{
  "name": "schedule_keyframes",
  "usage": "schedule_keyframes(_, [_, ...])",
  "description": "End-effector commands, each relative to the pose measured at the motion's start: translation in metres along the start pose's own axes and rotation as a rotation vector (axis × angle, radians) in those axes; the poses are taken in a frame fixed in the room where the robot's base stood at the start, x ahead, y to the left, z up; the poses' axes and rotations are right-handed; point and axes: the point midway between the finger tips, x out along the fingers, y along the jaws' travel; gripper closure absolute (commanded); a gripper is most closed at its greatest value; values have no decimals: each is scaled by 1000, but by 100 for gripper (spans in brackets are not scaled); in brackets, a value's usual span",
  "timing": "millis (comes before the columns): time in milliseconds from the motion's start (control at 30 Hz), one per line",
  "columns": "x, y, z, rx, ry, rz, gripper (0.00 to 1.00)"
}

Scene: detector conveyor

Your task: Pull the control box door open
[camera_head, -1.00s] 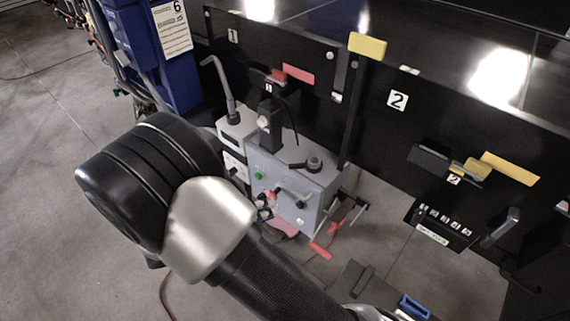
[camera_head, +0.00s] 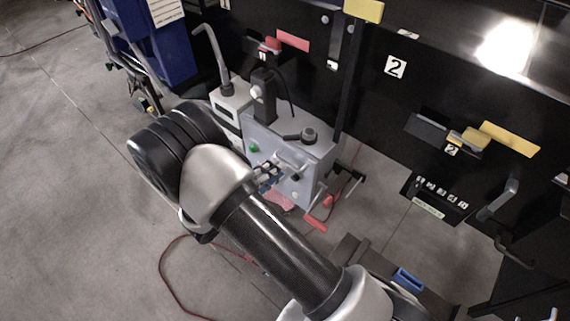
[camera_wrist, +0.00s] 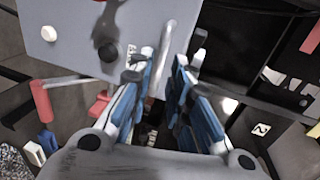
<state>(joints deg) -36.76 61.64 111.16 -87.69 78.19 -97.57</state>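The grey control box (camera_head: 306,158) stands on the floor below the black panels, with a green button, dark knobs and a lever on top. Its front face also shows at the upper left of the wrist view (camera_wrist: 70,35). A pale bar handle (camera_wrist: 165,45) stands out from that face, also visible in the head view (camera_head: 291,162). My gripper (camera_wrist: 166,60) has blue fingers spread apart, with the handle seen between them. I cannot tell whether they touch it. In the head view my gripper (camera_head: 268,174) is at the box's front, partly hidden by my arm. The door looks shut.
Red-handled levers (camera_head: 316,222) stick out low beside the box. A red cable (camera_head: 165,275) lies on the floor at left. A blue cabinet (camera_head: 165,50) is at upper left.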

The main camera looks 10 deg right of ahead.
Motion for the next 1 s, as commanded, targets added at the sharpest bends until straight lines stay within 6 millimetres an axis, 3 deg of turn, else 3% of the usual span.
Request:
schedule_keyframes(100, [25, 1, -1, 1, 4, 0, 82])
schedule_keyframes(333, [51, 1, 0, 1, 2, 1, 82])
schedule_keyframes(700, [56, 0, 0, 1, -1, 1, 82])
schedule_keyframes(1000, [55, 0, 0, 1, 0, 1, 100])
